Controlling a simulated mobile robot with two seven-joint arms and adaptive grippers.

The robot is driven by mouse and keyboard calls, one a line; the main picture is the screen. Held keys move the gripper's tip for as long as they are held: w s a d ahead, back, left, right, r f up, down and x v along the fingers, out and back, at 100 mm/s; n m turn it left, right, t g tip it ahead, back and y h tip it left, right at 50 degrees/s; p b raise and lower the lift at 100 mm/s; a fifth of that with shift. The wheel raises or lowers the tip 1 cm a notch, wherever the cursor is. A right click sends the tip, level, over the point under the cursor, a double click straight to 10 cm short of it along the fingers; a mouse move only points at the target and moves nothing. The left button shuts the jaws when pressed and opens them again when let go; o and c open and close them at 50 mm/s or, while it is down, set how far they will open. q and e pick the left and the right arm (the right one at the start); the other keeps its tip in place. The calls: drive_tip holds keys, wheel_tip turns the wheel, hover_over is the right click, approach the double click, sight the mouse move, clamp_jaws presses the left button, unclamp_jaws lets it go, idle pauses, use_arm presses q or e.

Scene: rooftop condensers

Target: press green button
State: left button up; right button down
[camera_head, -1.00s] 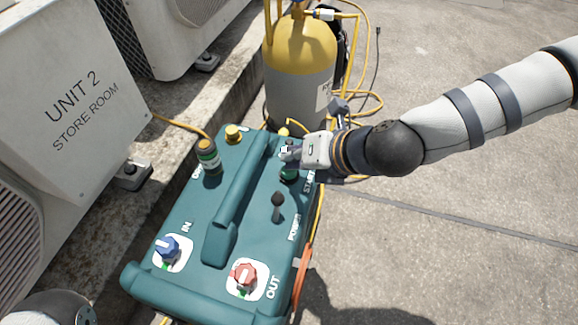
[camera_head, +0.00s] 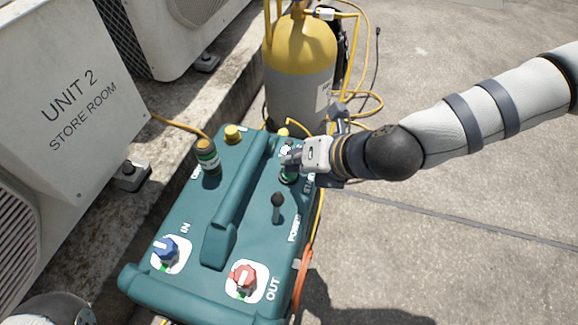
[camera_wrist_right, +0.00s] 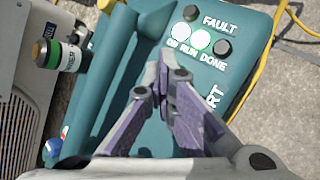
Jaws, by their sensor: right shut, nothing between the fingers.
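The teal machine (camera_head: 190,215) stands on the ground, with a carrying handle along its top. A green button (camera_head: 288,178) sits near the START lettering at its far right, partly covered by my right gripper. My right gripper (camera_head: 287,160) is shut and empty, its fingertips just over or at the button; I cannot tell whether they touch it. In the right wrist view the closed fingers (camera_wrist_right: 163,68) point at the panel and hide the button. "RT" of the START lettering shows beside them. My left gripper is out of view.
A black lever (camera_head: 277,201), a blue knob (camera_head: 165,248) and a red knob (camera_head: 243,277) are on the machine. Lamps (camera_wrist_right: 200,39) marked RUN and DONE lie beyond the fingers. A yellow-topped cylinder (camera_head: 300,75) stands behind. Open concrete lies at right.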

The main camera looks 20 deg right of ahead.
use_arm(q)
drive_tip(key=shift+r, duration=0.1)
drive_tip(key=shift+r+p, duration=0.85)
drive_tip(key=shift+p, duration=0.35)
use_arm(e)
drive_tip(key=shift+r, duration=1.2)
use_arm(q)
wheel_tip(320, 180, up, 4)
drive_tip(key=p, duration=0.4)
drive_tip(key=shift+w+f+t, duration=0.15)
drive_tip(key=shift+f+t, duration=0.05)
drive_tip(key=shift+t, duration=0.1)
use_arm(e)
wheel_tip(320, 180, up, 5)
drive_tip(key=shift+r, duration=0.1)
